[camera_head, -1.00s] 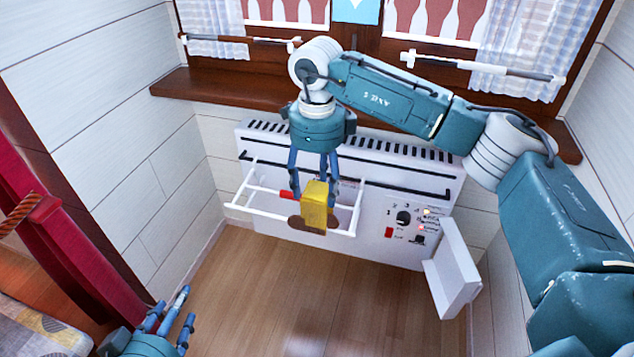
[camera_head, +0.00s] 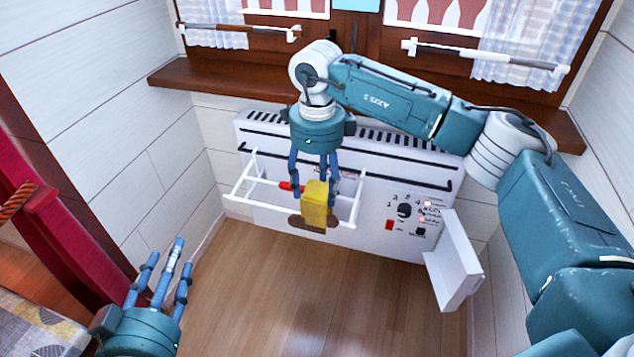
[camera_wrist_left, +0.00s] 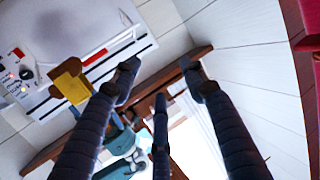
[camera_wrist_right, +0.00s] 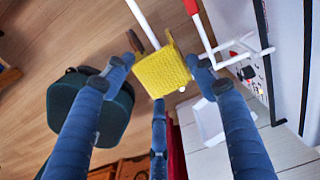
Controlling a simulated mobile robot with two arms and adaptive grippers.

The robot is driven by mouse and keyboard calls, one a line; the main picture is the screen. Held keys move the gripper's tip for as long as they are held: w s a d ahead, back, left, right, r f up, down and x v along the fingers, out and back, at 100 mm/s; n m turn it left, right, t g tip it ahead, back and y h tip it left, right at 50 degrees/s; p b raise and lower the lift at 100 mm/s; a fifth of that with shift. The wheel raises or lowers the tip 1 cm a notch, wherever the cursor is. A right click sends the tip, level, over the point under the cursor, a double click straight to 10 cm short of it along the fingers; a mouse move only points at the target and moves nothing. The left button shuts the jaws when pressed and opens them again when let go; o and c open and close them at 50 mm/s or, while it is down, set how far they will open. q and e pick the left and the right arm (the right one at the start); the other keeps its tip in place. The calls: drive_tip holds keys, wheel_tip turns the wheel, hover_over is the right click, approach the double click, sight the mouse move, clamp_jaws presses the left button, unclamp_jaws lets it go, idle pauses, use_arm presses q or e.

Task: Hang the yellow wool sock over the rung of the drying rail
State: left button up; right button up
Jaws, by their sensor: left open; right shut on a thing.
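The yellow wool sock (camera_head: 315,208) hangs below my right gripper (camera_head: 314,182), which is shut on its upper part. The sock is at the front rung of the white drying rail (camera_head: 346,222), on the heater's front. In the right wrist view the knitted sock (camera_wrist_right: 162,72) is between my fingers, with white bars (camera_wrist_right: 140,22) close beside or behind it. I cannot tell whether it rests on the rung. My left gripper (camera_head: 166,258) is open and empty at the lower left, well away from the rail. The sock also shows in the left wrist view (camera_wrist_left: 72,86).
The white heater (camera_head: 375,230) has a knob panel and an open white flap (camera_head: 455,265) at its right. A red clip (camera_head: 289,187) sits by the rail. A wooden sill (camera_head: 215,88) runs above. A red curtain (camera_head: 55,235) hangs left. The wooden floor (camera_head: 270,300) is clear.

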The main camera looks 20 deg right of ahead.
drive_tip(key=shift+f+b, duration=0.3)
drive_tip(key=shift+f, duration=0.9)
drive_tip(key=shift+f+b, duration=0.55)
drive_tip(key=shift+f, duration=0.55)
drive_tip(key=shift+f+b, duration=0.65)
drive_tip(key=shift+f, duration=0.15)
use_arm(q)
drive_tip(key=s+r+t+h, duration=0.1)
drive_tip(key=s+r+t, duration=0.1)
drive_tip(key=r+t, duration=0.3)
drive_tip(key=s+d+r+t+h, duration=0.1)
drive_tip(key=r+t, duration=0.4)
drive_tip(key=r, duration=0.9)
drive_tip(key=shift+s+h+b, duration=0.35)
drive_tip(key=shift+s+h, duration=0.25)
drive_tip(key=shift+s, duration=0.2)
use_arm(e)
drive_tip(key=shift+f, duration=0.7)
use_arm(q)
drive_tip(key=shift+d, duration=0.1)
